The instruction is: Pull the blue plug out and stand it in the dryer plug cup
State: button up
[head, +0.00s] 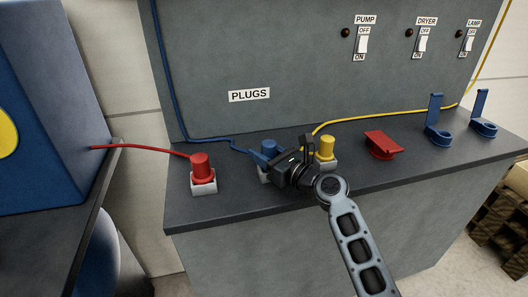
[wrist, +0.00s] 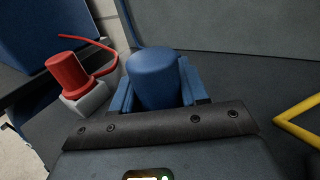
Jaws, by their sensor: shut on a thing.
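The blue plug (head: 267,149) is at a pale socket block (head: 263,177) on the grey bench, its blue cable running back to the panel. My gripper (head: 273,154) is shut on the blue plug; in the wrist view the plug (wrist: 155,80) sits upright between the two blue fingers. My gripper hides much of the socket, so I cannot tell how deep the plug sits. Two blue holders with tall back tabs stand at the right of the bench. The left one (head: 438,136) is roughly below the DRYER switch (head: 423,40); no label on it is readable.
A red plug (head: 202,166) in a white socket stands left of my gripper, and a yellow plug (head: 325,147) close to its right. A red angular piece (head: 383,144) lies between the yellow plug and the blue holders. The yellow cable (head: 390,115) runs along the back.

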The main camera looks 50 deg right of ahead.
jog(key=shift+f+b, duration=0.3)
jog(key=shift+f, duration=0.2)
jog(key=o, duration=1.2)
jog(key=shift+f, duration=0.1)
jog(key=shift+s, duration=0.15)
jog(key=s, duration=0.5)
jog(key=s+b, duration=0.1)
jog(key=s, duration=0.1)
jog(key=shift+s+a, duration=0.3)
